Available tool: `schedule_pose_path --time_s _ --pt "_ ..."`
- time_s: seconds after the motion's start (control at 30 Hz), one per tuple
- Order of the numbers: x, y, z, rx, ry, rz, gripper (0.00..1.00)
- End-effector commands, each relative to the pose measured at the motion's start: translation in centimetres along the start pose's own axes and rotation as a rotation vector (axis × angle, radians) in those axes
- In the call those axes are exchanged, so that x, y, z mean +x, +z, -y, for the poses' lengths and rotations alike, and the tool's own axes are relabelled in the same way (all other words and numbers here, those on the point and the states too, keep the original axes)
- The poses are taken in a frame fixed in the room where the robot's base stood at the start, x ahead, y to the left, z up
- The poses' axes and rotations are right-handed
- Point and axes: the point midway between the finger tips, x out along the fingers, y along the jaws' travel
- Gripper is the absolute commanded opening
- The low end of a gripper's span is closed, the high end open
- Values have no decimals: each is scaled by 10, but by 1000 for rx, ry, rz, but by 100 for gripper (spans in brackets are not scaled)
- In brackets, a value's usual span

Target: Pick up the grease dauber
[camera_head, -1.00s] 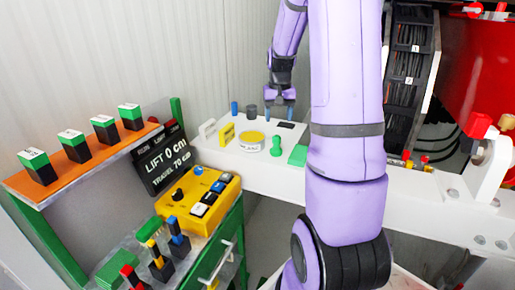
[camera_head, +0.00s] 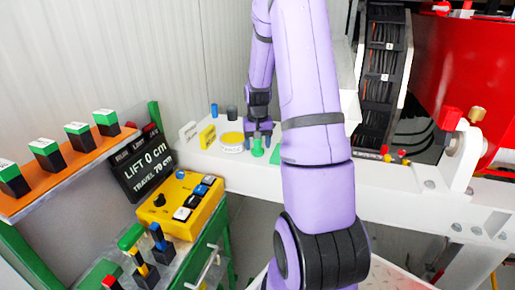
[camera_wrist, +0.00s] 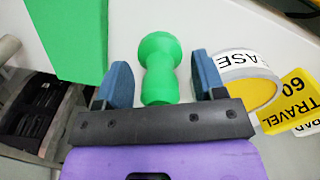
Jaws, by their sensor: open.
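The grease dauber looks to be the green knobbed piece (camera_head: 257,148) standing on the white ledge beside the grease tin (camera_head: 232,139). In the wrist view the green dauber (camera_wrist: 160,62) shows a round head and narrower neck, and its lower end is partly hidden by my gripper's dark bar. My gripper (camera_head: 258,138) is open, with its blue fingers on either side of the dauber. In the wrist view gaps show between each finger and the dauber. The tin (camera_wrist: 248,70) is just right of the right finger, its label partly reading "ASE".
A green block (camera_wrist: 68,35) is close on the left in the wrist view. A yellow "TRAVEL" sign (camera_wrist: 297,95) stands past the tin. Blue and dark cylinders (camera_head: 214,110) stand behind on the ledge. A yellow control box (camera_head: 180,198) is at front left.

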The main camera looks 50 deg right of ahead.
Motion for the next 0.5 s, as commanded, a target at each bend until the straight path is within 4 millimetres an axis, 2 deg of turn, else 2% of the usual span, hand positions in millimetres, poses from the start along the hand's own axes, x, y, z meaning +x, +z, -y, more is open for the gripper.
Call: schedule_pose_path --time_s 0.23,0.27,0.4,0.5 --pt "2 0 0 0 0 -1 63" --pt "2 0 0 0 0 -1 61" --pt "2 0 0 0 0 -1 29" --pt "2 0 0 0 0 -1 10"
